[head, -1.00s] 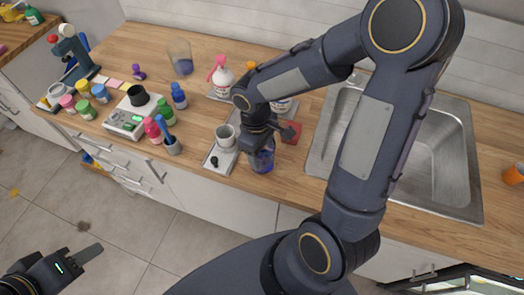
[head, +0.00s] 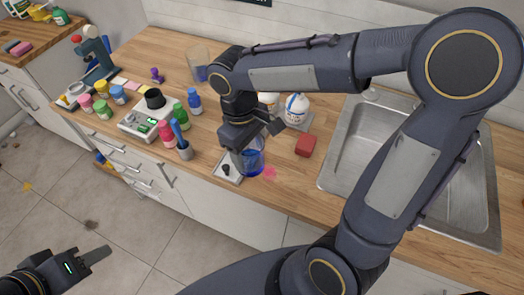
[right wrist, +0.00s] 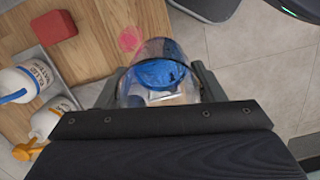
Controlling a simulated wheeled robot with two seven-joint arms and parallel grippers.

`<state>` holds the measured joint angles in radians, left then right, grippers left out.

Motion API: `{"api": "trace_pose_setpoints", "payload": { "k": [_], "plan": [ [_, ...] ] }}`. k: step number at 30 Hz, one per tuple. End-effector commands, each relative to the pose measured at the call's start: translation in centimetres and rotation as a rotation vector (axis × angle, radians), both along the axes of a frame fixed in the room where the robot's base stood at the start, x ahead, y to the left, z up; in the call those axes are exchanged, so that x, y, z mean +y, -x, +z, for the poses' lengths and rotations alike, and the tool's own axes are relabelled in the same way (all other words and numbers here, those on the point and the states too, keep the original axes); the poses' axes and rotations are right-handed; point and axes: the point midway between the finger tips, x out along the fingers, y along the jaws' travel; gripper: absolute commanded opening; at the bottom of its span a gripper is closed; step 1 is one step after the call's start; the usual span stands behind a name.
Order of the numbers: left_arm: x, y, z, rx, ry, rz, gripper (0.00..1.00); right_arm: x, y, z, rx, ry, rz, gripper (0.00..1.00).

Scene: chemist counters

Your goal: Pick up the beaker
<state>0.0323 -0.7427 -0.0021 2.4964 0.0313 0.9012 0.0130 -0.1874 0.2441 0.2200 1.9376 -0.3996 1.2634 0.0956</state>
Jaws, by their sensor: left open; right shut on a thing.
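The clear beaker with blue liquid (head: 250,160) is between the fingers of my right gripper (head: 254,136), which is shut on it. It appears raised over the counter's front part, beside the small hot plate (head: 228,166). In the right wrist view the beaker (right wrist: 158,76) sits between both fingers of the right gripper (right wrist: 158,88), and its blue contents show through the glass. My arm hides part of it in the head view. My left gripper (head: 98,256) is open and empty, low over the floor at the left.
A pink spot (head: 269,172) marks the counter by the beaker. A red block (head: 306,145) and white bottle (head: 296,109) stand right of it, before the sink (head: 340,165). Bottles, a scale (head: 135,126) and another beaker (head: 198,62) occupy the left.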

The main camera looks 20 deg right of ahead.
Motion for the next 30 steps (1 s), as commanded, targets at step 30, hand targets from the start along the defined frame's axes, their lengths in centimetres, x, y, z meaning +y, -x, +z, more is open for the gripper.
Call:
{"api": "trace_pose_setpoints", "payload": {
  "k": [30],
  "plan": [
    [0.0, 0.0, -1.4, 0.000, 0.000, 0.000, 0.42, 7.2, 0.0, 3.2, 0.000, 0.000, 0.000, 0.35]
  ]
}}
